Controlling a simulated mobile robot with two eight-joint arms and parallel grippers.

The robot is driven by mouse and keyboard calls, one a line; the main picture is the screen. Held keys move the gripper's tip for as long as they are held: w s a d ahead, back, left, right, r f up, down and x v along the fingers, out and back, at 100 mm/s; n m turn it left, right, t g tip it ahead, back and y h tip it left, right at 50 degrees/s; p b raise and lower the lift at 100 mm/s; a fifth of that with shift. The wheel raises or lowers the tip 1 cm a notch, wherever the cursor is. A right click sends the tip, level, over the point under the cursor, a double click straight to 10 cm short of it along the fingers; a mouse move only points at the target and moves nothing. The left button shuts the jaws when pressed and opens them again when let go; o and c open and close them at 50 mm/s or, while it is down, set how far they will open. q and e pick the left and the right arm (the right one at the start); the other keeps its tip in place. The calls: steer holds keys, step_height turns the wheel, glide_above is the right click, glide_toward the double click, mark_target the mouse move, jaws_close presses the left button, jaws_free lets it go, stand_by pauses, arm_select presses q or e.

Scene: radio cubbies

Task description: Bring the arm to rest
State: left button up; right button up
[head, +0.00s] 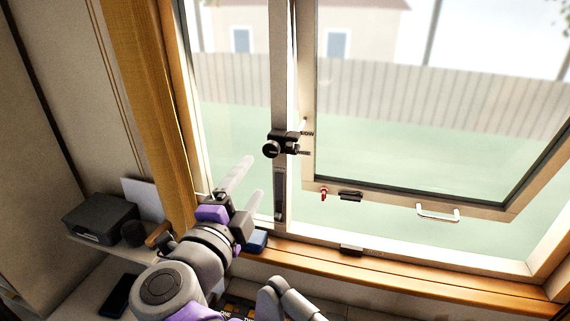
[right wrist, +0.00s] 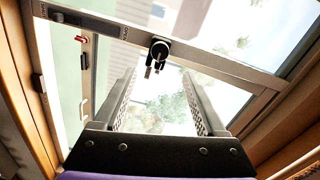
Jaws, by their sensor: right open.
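My right gripper (head: 254,177) points up and to the right in front of the window, with its two pale fingers spread apart. Nothing is between the fingers in the right wrist view (right wrist: 160,78), where only glass and blurred trees show behind them. The purple-and-grey right arm (head: 207,245) reaches up from the bottom of the head view. The window's middle post (head: 284,80) carries a black knob fitting (head: 272,147), which also shows beyond the fingers in the right wrist view (right wrist: 159,51). The gripper appears apart from it. My left gripper is not seen.
The hinged sash (head: 410,192) stands tilted open, with a white handle (head: 437,212) and a red latch (head: 323,194). A wooden sill (head: 400,276) runs below. At left, a black box (head: 100,218) sits on a shelf, with a phone (head: 118,296) below. A blue item (head: 257,241) lies beside the arm.

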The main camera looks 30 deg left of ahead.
steer(key=w+d+f+n+g+y, duration=0.1)
steer(key=w+d+f+n+y, duration=0.3)
steer(key=w+d+n, duration=0.5)
steer(key=s+d+f+n+g+y, duration=0.1)
steer(key=s+d+f+n+g, duration=0.15)
steer(key=d+f, duration=0.6)
steer(key=s+d+f+g+h, duration=0.4)
steer(key=s+d+f, duration=0.3)
steer(key=d+f, duration=0.4)
steer(key=s+d+f+n+g+h, duration=0.1)
steer(key=s+d+f+g+h, duration=0.3)
steer(key=s+d+f, duration=0.3)
steer(key=d+f+h, duration=0.1)
steer(key=d+f, duration=0.4)
steer(key=d, duration=0.4)
steer(key=shift+s+d+g+p, duration=0.3)
steer(key=shift+g+p, duration=0.05)
steer(key=shift+p, duration=0.05)
steer(key=shift+f+n, duration=0.1)
steer(key=shift+n, duration=0.15)
